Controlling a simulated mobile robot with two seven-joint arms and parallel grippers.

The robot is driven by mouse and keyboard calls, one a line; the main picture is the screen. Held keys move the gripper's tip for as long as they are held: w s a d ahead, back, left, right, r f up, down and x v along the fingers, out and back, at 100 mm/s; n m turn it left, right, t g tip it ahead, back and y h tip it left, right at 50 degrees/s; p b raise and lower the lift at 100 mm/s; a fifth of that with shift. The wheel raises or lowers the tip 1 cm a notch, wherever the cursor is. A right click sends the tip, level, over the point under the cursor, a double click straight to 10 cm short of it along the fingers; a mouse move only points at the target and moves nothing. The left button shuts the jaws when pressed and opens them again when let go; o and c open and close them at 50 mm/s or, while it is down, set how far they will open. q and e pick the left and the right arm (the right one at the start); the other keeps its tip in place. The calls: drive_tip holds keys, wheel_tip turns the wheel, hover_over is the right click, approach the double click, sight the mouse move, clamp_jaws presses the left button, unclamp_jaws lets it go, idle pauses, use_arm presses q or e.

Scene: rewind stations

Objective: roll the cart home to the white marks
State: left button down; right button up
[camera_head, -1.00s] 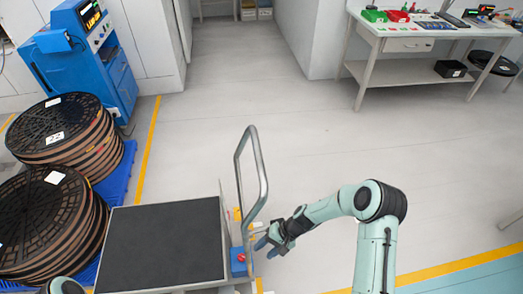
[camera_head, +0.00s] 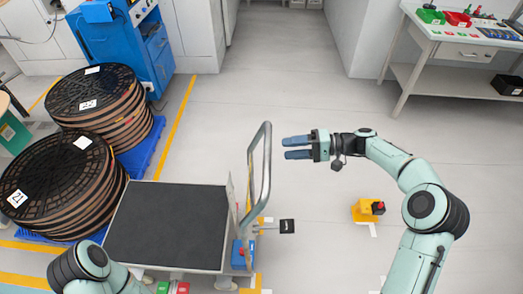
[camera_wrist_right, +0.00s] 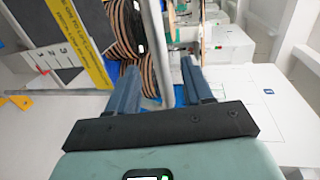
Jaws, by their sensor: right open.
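The cart (camera_head: 165,228) has a dark flat deck and an upright grey tube handle (camera_head: 266,165) at its right end. White marks (camera_head: 372,230) show on the floor to the right of the cart, one beside a yellow block. My right gripper (camera_head: 284,148) is open, its blue fingers pointing left at the handle, with the tips close beside it. In the right wrist view a grey bar of the handle (camera_wrist_right: 160,50) stands between the two open fingers; I cannot tell whether they touch it. My left arm shows at the lower left, its gripper out of view.
Stacks of black reels (camera_head: 62,180) stand on a blue pallet (camera_head: 150,150) left of the cart. A yellow block with a dark knob (camera_head: 368,209) sits on the floor at right. A blue machine (camera_head: 125,45) and a workbench (camera_head: 460,45) stand behind. The middle floor is clear.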

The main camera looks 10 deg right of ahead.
drive_tip(key=x, duration=0.9)
drive_tip(key=shift+a+f+p, duration=0.15)
drive_tip(key=shift+a+p, duration=0.2)
drive_tip(key=shift+w, duration=0.1)
drive_tip(key=shift+d, duration=0.1)
clamp_jaws()
